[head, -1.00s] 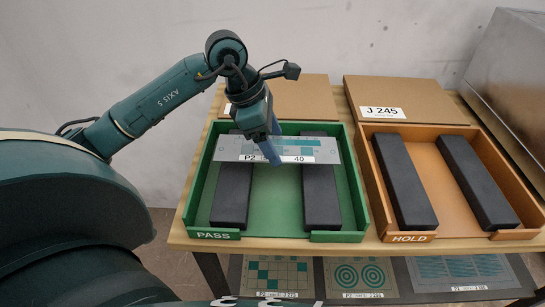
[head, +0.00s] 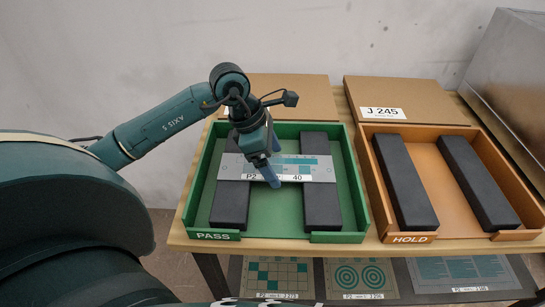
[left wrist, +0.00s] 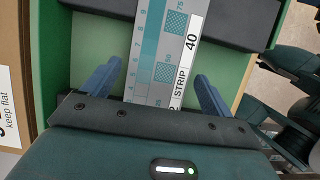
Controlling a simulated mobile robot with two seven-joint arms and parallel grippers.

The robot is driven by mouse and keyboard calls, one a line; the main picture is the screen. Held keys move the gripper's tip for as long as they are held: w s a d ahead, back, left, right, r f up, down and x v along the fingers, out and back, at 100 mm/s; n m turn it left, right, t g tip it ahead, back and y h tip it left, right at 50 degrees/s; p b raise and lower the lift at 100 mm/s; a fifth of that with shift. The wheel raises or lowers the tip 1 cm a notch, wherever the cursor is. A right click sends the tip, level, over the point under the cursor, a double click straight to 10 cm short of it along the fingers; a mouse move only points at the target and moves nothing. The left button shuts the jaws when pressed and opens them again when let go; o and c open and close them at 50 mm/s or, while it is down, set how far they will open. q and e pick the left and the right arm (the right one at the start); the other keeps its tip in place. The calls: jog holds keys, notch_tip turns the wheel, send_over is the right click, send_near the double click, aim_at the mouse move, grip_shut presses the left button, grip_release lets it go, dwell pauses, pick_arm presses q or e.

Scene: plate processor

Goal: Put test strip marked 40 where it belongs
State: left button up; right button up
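The test strip (head: 232,168) is a grey plate with teal patches and a white label reading 40. It lies flat across the two black bars (head: 230,205) inside the green tray marked PASS (head: 270,237). In the left wrist view the strip (left wrist: 165,55) shows the words STRIP and 40 on its label. My left gripper (head: 272,160) is over the middle of the strip. Its blue fingers (left wrist: 156,88) are spread, one on each side of the strip, with gaps between them and it. Part of the label is hidden behind a finger. My right gripper is not in view.
An orange tray marked HOLD (head: 410,239) stands to the right with two bare black bars (head: 405,185). Cardboard boxes (head: 405,97) lie behind both trays. A metal cabinet (head: 512,85) stands at the far right. Printed plates (head: 275,276) sit on a lower level.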

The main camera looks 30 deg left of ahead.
pick_arm(q)
jog(key=shift+o, duration=0.5)
jog(key=shift+r, duration=0.3)
jog(key=v, duration=1.1)
jog(key=shift+r, duration=0.3)
jog(key=shift+s, duration=0.15)
